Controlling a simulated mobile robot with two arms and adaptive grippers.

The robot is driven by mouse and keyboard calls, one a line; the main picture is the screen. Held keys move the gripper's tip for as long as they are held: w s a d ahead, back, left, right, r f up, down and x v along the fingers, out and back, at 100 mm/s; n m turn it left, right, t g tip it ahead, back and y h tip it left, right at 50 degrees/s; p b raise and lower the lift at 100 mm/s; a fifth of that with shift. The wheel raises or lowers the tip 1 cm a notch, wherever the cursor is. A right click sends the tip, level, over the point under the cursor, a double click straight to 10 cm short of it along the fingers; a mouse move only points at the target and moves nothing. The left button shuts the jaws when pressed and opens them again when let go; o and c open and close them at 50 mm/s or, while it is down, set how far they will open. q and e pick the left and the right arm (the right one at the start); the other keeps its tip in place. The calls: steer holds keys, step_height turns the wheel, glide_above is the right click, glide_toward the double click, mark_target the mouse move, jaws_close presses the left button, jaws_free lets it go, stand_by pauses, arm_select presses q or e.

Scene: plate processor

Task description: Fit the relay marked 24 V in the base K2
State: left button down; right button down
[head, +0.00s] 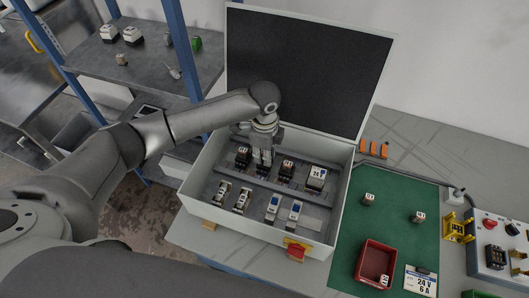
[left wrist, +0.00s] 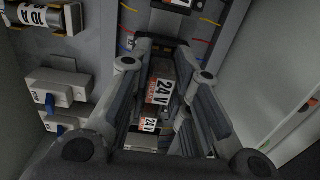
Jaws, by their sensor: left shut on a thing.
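My left gripper (head: 263,163) reaches down into the open grey cabinet, at the back row of devices. It is shut on a relay marked 24 V (left wrist: 160,92), which shows between the fingers in the left wrist view. The fingers hide most of the relay and the base under it, so I cannot tell whether it is seated. No K2 mark is readable. Dark relays stand on either side, one to the left (head: 243,154) and one to the right (head: 287,168). A second 24 V label (left wrist: 150,123) shows below the held relay in the left wrist view. My right gripper is not in view.
The cabinet's front wall (head: 255,232) and raised lid (head: 300,70) enclose the work area. Loose relays (head: 368,199) (head: 418,217) stand on the green mat (head: 395,240), beside a red tray (head: 362,268) and a "24 V 6 A" card (head: 420,281).

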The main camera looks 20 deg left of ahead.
arm_select(q)
steer(key=shift+s+f, duration=0.1)
steer(key=shift+f, duration=0.9)
steer(key=c, duration=1.3)
jaws_free()
steer(key=shift+f, duration=0.15)
steer(key=shift+o, duration=0.2)
step_height(320, 180, up, 12)
steer(key=shift+r, duration=0.1)
